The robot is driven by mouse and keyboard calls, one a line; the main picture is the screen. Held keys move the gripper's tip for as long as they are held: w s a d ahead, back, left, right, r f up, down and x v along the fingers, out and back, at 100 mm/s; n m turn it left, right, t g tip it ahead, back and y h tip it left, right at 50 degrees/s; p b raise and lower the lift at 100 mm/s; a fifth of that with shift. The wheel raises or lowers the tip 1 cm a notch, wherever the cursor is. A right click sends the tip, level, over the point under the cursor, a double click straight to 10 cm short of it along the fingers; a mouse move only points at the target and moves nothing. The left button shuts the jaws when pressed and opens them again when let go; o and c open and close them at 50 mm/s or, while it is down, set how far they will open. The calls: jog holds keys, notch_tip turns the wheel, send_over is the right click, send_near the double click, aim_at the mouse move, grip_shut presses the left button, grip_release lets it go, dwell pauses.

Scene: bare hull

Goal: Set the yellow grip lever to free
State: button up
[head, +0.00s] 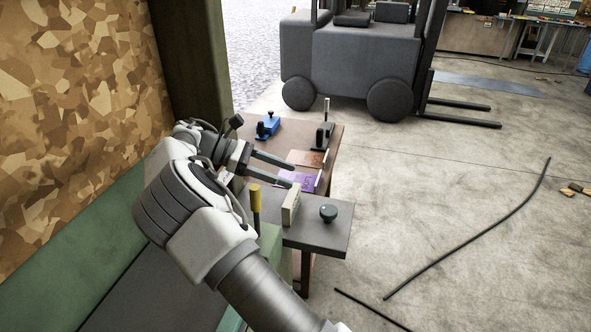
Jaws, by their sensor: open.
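The yellow grip lever (255,198) stands roughly upright at the left side of a dark grey plate, close to the forearm of my arm. Its lower part is partly hidden by my arm, and I cannot read any marking for its position. My gripper (291,174) is beyond the lever, with its two fingers apart and pointing right over the table. Nothing shows between the fingers, and they appear clear of the lever.
The dark grey plate (315,238) bears a beige upright block (291,207) and a black round knob (328,212). Behind are purple (283,189) and brown (307,158) plates, a blue device (268,125) and a black clamp-like device (324,135). Open floor lies right; a forklift (365,60) stands behind.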

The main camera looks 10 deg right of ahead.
jog(key=shift+s+d+r, duration=0.2)
jog(key=shift+d+r, duration=0.3)
jog(key=shift+d, duration=0.3)
jog(key=shift+s+d+r, duration=0.2)
jog(key=shift+d+r, duration=0.25)
jog(key=shift+d, duration=0.3)
jog(key=shift+d, duration=0.1)
